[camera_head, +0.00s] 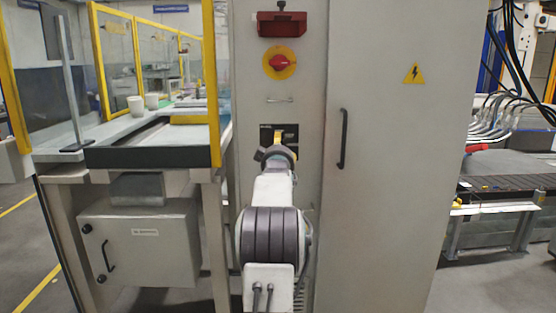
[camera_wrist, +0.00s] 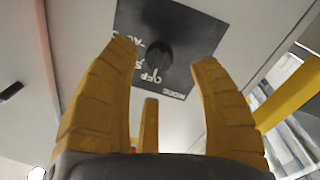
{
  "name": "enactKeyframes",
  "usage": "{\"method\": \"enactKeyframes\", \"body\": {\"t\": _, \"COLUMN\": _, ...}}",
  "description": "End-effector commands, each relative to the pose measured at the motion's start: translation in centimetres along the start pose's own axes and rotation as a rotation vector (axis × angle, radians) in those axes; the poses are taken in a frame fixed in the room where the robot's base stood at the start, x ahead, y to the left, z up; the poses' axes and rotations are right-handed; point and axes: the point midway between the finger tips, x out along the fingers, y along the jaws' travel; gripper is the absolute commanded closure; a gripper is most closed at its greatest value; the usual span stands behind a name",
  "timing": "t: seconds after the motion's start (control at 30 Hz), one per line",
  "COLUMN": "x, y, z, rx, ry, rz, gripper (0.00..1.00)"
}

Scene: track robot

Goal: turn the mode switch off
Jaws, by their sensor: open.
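The mode switch is a dark round knob (camera_wrist: 160,57) on a square black plate (camera_wrist: 195,40) with white lettering, including OFF, in the wrist view. Which mark the knob points at is not clear. In the head view the plate (camera_head: 291,132) shows on the grey cabinet, and my gripper and arm hide the knob. My gripper (camera_wrist: 164,62) is open, with yellow fingers spread on either side of the knob in the picture and nothing between them. The fingertips appear short of the plate, with no clear contact. My gripper (camera_head: 277,143) also shows in front of the plate in the head view.
A red and yellow rotary switch (camera_head: 281,62) and a red box (camera_head: 281,24) sit above the plate. A black door handle (camera_head: 343,138) is to the right. A yellow-framed glazed station (camera_head: 215,85) stands close on the left.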

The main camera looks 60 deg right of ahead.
Motion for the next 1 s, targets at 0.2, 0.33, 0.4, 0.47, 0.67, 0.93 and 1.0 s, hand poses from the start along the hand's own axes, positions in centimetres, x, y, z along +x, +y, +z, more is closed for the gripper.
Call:
{"method": "enactKeyframes", "body": {"t": 0.2, "x": -2.8, "y": 0.0, "z": 0.0, "rx": 0.000, "ry": -0.001, "rz": -0.001, "gripper": 0.44}}
{"method": "enactKeyframes", "body": {"t": 0.33, "x": -4.4, "y": 0.0, "z": 0.0, "rx": 0.000, "ry": -0.001, "rz": -0.001, "gripper": 0.44}}
{"method": "enactKeyframes", "body": {"t": 0.4, "x": -5.2, "y": -0.1, "z": 0.0, "rx": 0.000, "ry": 0.000, "rz": -0.001, "gripper": 0.44}}
{"method": "enactKeyframes", "body": {"t": 0.47, "x": -5.8, "y": -0.1, "z": 0.0, "rx": 0.000, "ry": -0.001, "rz": -0.001, "gripper": 0.44}}
{"method": "enactKeyframes", "body": {"t": 0.67, "x": -7.3, "y": -0.1, "z": 0.0, "rx": 0.000, "ry": -0.001, "rz": -0.001, "gripper": 0.44}}
{"method": "enactKeyframes", "body": {"t": 0.93, "x": -8.1, "y": -0.1, "z": 0.1, "rx": 0.000, "ry": -0.001, "rz": -0.002, "gripper": 0.44}}
{"method": "enactKeyframes", "body": {"t": 1.0, "x": -8.1, "y": -0.1, "z": 0.1, "rx": 0.000, "ry": -0.001, "rz": -0.002, "gripper": 0.44}}
